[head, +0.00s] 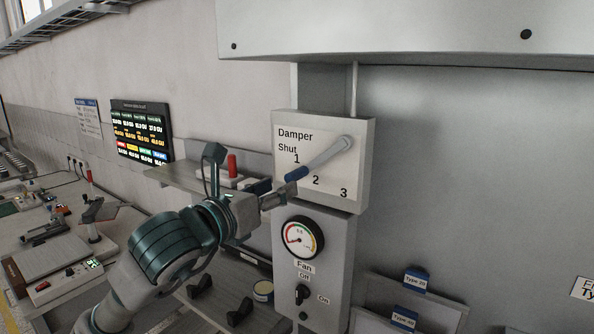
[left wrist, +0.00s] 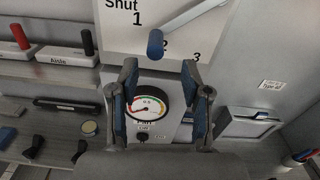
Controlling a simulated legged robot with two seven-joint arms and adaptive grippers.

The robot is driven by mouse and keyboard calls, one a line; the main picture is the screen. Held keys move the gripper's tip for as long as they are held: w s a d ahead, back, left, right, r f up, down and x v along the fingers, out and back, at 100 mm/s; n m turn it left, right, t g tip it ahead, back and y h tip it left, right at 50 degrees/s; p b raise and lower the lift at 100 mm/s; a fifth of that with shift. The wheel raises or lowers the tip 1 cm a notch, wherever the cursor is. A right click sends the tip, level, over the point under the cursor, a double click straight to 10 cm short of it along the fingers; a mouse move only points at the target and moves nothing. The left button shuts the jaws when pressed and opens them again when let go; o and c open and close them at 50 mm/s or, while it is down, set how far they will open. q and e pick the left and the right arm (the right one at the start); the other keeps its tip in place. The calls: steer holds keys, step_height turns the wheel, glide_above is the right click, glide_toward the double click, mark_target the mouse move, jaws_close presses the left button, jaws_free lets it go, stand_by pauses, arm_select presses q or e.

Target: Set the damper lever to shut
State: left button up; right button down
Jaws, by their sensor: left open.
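The damper panel (head: 325,165) is a pale box on the wall, marked Shut, 1, 2 and 3. Its grey damper lever (head: 325,158) pivots at the upper right and slants down-left, its blue-tipped end (head: 296,173) between marks 1 and 2. In the left wrist view the blue tip (left wrist: 155,43) shows just above mark 2. My left gripper (head: 287,192) is close to the blue tip, below and in front of it. In the left wrist view its fingers (left wrist: 160,72) are spread, and the tip lies just past them, not gripped. My right gripper is not in view.
Below the damper panel is a fan box with a gauge (head: 302,237) and a Fan Off/On switch (head: 302,294). A shelf with a red-handled item (head: 232,166) is left of it. Trays (head: 420,300) stand lower right. A metal hood (head: 400,35) overhangs above.

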mark_target(295, 177)
arm_select(q)
steer(key=p+x, duration=0.1)
steer(key=x, duration=0.5)
steer(key=shift+w+a+r+p, duration=0.1)
steer(key=shift+w+a+p, duration=0.15)
steer(key=shift+p, duration=0.1)
steer(key=shift+w, duration=0.45)
steer(key=shift+d, duration=0.35)
steer(key=shift+c, duration=1.4)
steer(key=shift+d, duration=0.15)
jaws_close()
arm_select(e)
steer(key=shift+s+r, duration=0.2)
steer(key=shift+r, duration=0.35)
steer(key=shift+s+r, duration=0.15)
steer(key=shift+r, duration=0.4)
